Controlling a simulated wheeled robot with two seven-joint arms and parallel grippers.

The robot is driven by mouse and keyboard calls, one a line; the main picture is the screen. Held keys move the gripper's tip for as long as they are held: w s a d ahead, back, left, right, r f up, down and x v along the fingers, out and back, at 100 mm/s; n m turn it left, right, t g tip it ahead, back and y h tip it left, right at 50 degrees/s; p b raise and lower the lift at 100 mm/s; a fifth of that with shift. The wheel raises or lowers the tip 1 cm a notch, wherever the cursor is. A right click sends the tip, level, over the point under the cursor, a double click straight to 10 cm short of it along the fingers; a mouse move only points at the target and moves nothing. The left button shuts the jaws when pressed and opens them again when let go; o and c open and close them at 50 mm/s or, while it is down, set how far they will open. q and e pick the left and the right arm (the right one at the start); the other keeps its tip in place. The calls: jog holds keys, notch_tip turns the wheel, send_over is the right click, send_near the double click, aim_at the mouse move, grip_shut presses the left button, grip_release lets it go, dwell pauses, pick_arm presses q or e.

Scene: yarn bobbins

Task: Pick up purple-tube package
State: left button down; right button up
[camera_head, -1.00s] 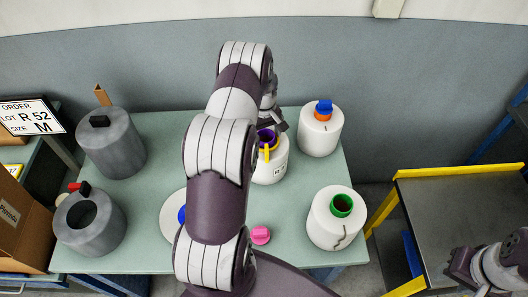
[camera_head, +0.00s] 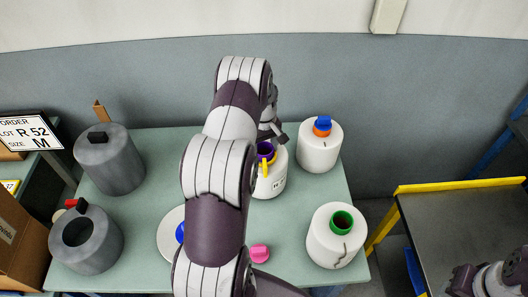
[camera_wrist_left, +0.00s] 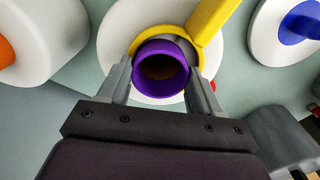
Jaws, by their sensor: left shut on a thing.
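The purple-tube package is a white bobbin (camera_head: 272,185) with a purple tube (camera_head: 266,151) standing up from its top and a yellow piece beside the tube. It stands near the back middle of the green table, partly hidden by my left arm. My left gripper (camera_wrist_left: 160,72) is shut on the purple tube, with one finger on each side of it in the left wrist view. I cannot tell whether the bobbin is off the table. My right gripper (camera_head: 462,282) is partly in view at the bottom right, away from the table; its jaws are unclear.
A white bobbin with an orange tube and blue top (camera_head: 320,152) is close on the right; a green-tube bobbin (camera_head: 328,250) is at front right. Grey canisters (camera_head: 112,165) stand on the left. A blue-centred bobbin (camera_head: 168,238) and pink piece (camera_head: 260,253) lie near the arm.

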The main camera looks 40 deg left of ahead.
pick_arm(q)
jog(key=s+d+r+b, duration=0.4)
jog(key=s+d+r, duration=0.3)
jog(key=s+r, duration=0.2)
jog(key=shift+d+r, duration=0.25)
jog(key=shift+r, duration=0.15)
